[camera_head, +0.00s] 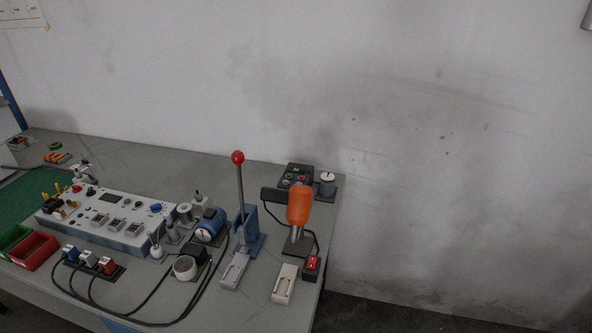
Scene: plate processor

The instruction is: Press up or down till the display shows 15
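A small black control box (295,176) stands at the back right of the grey table. A small green lit area and a few buttons show on it, but no number is readable. A long white panel (95,215) at the left carries a dark display (111,198), knobs and buttons; I cannot read a number on it either. I cannot tell which buttons are up and down. Neither of my grippers is in view.
A blue lever press (250,240) with a red-knobbed lever and an orange cylinder (298,205) stand in front of the control box. Black cables (150,312) cross the table front. Red (36,250) and green bins sit at left.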

